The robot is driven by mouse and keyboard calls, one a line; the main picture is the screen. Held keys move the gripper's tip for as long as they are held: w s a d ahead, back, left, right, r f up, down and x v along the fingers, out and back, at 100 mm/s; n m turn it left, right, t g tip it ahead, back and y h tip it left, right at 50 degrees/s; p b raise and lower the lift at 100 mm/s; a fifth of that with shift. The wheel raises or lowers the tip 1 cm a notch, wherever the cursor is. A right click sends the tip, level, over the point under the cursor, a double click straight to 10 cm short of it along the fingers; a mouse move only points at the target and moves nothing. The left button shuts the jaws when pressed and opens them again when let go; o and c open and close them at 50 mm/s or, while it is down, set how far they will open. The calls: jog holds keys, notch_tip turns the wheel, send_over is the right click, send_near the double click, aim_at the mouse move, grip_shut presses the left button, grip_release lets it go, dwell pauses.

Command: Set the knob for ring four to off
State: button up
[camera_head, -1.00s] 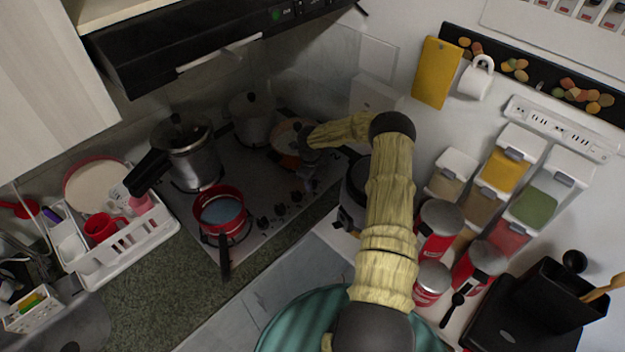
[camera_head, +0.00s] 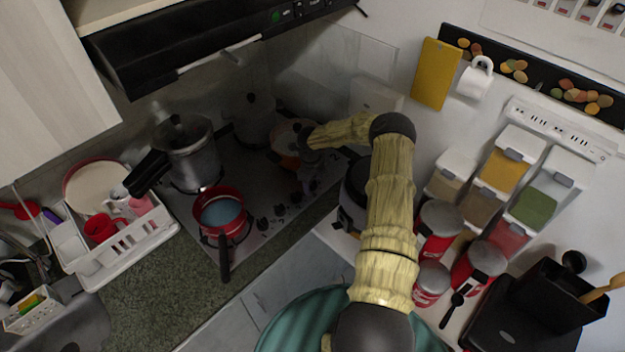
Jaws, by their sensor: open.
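The dark stove top (camera_head: 262,180) lies at the left centre, with a row of small black knobs (camera_head: 279,210) along its front right edge. Three knobs show plainly. My gripper (camera_head: 309,186) hangs over the right end of this row and hides what lies beneath it, so I cannot tell which knob is ring four's or how it is set. My gripper is open, and its fingers are small and dark here. I cannot tell whether they touch a knob.
A red pan (camera_head: 222,214) with its handle toward the front, a pressure cooker (camera_head: 187,152), a grey pot (camera_head: 255,120) and an orange pan (camera_head: 288,140) stand on the stove. A rice cooker (camera_head: 352,200) is close right of my gripper. Spice dispensers (camera_head: 500,170) hang at the right.

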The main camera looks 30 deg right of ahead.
jog(key=shift+r, duration=0.1)
notch_tip(320, 180, up, 17)
jog(key=a+b, duration=0.1)
jog(key=b, duration=0.3)
jog(key=shift+s+b, duration=0.3)
jog(key=shift+s, duration=0.05)
jog(key=shift+r, duration=0.1)
jog(key=shift+c, duration=0.3)
jog(key=m, duration=0.5)
jog(key=d+m, duration=0.1)
jog(key=m, duration=0.2)
jog(key=shift+w+r+y+p, duration=0.3)
jog(key=shift+w+r+p, duration=0.05)
jog(key=shift+r, duration=0.05)
notch_tip(320, 180, down, 17)
jog(key=p, duration=0.5)
jog(key=shift+f, duration=0.2)
